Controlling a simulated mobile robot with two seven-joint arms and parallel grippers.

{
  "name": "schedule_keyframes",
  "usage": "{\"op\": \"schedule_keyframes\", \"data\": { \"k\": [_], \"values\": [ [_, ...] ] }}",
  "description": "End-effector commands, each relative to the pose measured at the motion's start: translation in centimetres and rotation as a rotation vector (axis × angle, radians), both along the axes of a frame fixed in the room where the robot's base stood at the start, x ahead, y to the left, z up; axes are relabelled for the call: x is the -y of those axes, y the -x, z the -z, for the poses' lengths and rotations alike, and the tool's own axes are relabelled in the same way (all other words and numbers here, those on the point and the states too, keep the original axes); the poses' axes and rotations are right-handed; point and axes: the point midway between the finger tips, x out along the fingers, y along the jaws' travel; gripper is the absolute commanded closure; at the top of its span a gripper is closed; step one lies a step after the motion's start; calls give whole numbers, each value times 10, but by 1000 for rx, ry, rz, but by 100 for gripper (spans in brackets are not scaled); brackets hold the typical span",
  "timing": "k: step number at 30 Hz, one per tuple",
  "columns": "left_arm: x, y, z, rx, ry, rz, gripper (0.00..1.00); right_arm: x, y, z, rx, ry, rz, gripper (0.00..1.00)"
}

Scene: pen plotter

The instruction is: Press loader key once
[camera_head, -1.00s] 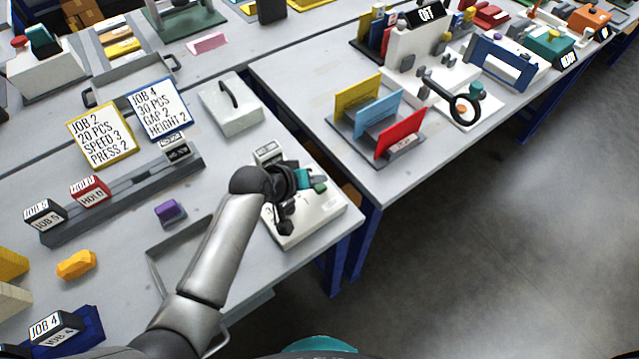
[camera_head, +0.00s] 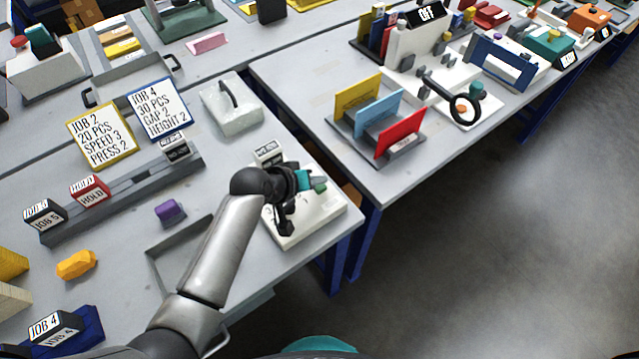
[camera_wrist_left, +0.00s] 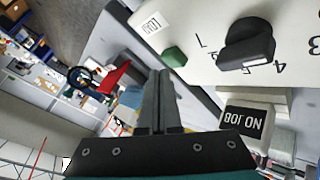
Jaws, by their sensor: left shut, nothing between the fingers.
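The white loader box (camera_head: 322,222) stands at the near right corner of the left table. It has a green key (camera_head: 320,187) beside a LOAD label, both clear in the left wrist view, where the key (camera_wrist_left: 175,57) stands out. A black knob (camera_wrist_left: 247,45) and a NO JOB display (camera_wrist_left: 247,120) are also on it. My left gripper (camera_wrist_left: 165,78) is shut and empty, its fingertips close to the green key. I cannot tell whether they touch it. In the head view my gripper (camera_head: 311,180) is over the box and hides part of it. My right gripper is not in view.
A grey rack (camera_head: 125,195) with job blocks, a white handled box (camera_head: 232,108), a purple block (camera_head: 169,210) and a grey tray frame (camera_head: 165,275) share the table. A gap separates it from the right table, with a coloured card holder (camera_head: 345,130).

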Motion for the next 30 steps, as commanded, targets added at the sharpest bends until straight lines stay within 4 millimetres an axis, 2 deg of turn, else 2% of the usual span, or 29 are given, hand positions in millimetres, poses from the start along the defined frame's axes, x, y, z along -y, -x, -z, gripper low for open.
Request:
{"op": "schedule_keyframes", "data": {
  "k": [30],
  "values": [
    [0, 0, 11, 0, -1, 0, 100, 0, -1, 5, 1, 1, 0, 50]
  ]
}}
